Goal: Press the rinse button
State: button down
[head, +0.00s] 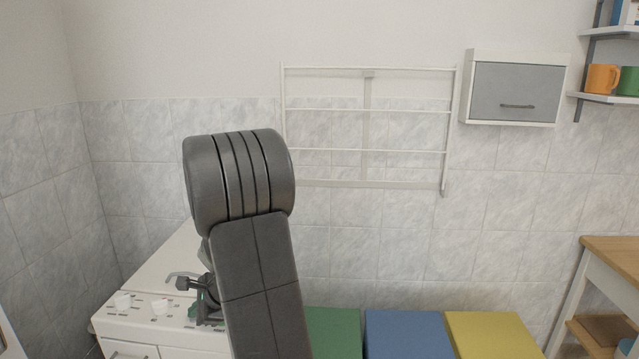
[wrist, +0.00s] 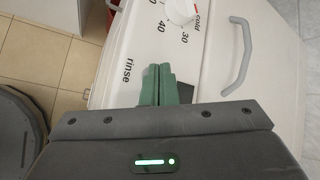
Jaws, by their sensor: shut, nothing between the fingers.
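The white washing machine (head: 150,332) stands at the lower left in the head view, and its top panel (wrist: 112,50) fills much of the wrist view. The printed word "rinse" (wrist: 125,72) is on the panel, just left of my gripper (wrist: 158,72). My gripper's green fingers are shut and empty, with their tips over the panel beside that word. I cannot tell whether they touch it. The rinse button itself is not visible. In the head view my gripper (head: 193,313) is low over the panel, partly hidden by my arm.
A white dial (wrist: 182,8) with temperature marks lies beyond the fingertips. A grey curved handle (wrist: 240,55) is to the right. Green (head: 333,330), blue (head: 406,335) and yellow (head: 490,335) boxes stand right of my arm. A white rack (head: 366,112) hangs on the wall.

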jog(key=shift+r+p, duration=0.45)
jog(key=shift+r, duration=0.1)
jog(key=shift+r, duration=0.1)
notch_tip(320, 180, up, 6)
jog(key=p, duration=0.5)
